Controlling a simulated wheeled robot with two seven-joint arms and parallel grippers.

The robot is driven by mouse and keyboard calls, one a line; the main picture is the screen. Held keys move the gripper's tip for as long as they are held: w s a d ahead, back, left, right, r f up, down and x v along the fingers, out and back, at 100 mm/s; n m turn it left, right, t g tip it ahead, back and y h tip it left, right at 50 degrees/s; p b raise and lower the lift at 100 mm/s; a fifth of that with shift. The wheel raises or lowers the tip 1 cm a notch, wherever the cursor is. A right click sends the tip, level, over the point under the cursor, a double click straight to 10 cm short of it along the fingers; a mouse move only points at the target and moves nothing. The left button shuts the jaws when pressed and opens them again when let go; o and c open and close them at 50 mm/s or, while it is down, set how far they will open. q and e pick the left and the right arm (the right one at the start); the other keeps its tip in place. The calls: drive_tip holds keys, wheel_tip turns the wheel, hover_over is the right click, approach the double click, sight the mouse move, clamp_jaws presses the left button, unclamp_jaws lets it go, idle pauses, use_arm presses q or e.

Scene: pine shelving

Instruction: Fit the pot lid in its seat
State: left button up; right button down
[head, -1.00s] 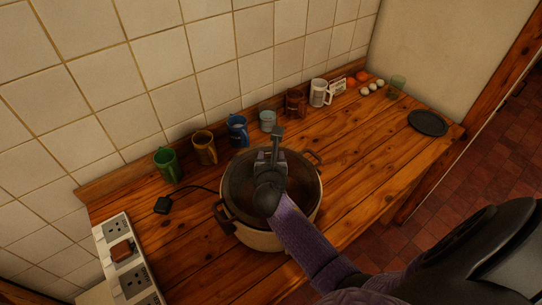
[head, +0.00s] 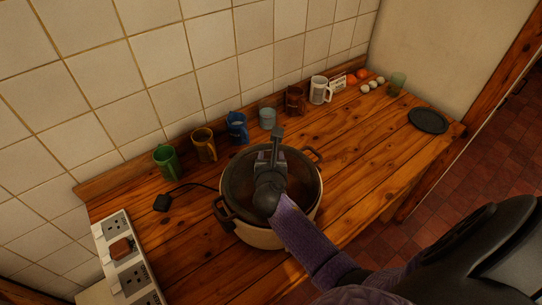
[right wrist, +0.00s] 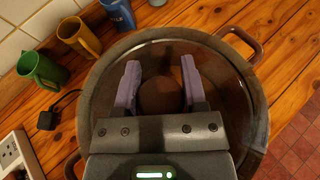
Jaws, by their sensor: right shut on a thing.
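The pot lid (head: 240,178) is dark, see-through and round, with a brown knob (right wrist: 160,97). It lies over the mouth of the cream pot (head: 262,238), which has brown side handles. My right gripper (head: 272,158) is above the lid, shut on its knob; in the right wrist view its two fingers (right wrist: 160,85) stand on either side of the knob. The lid's edge runs close to the pot's rim all round where it shows. My arm hides the front of the rim, and I cannot tell whether the lid is fully down. My left gripper is out of view.
Green (head: 166,162), yellow (head: 204,146) and blue (head: 237,129) mugs stand behind the pot along the tiled wall, with more cups further right. A socket strip (head: 124,254) is at left. A black plate (head: 428,121) lies at far right; the counter before it is clear.

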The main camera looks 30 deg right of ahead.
drive_tip(key=shift+f+b, duration=0.3)
drive_tip(key=shift+f, duration=0.15)
drive_tip(key=shift+c, duration=0.3)
unclamp_jaws()
drive_tip(key=shift+r, duration=0.1)
drive_tip(key=p+v, duration=0.2)
drive_tip(key=v, duration=0.7)
drive_tip(key=shift+s+a+r, duration=0.1)
drive_tip(key=shift+s+a, duration=0.15)
drive_tip(key=shift+s, duration=0.15)
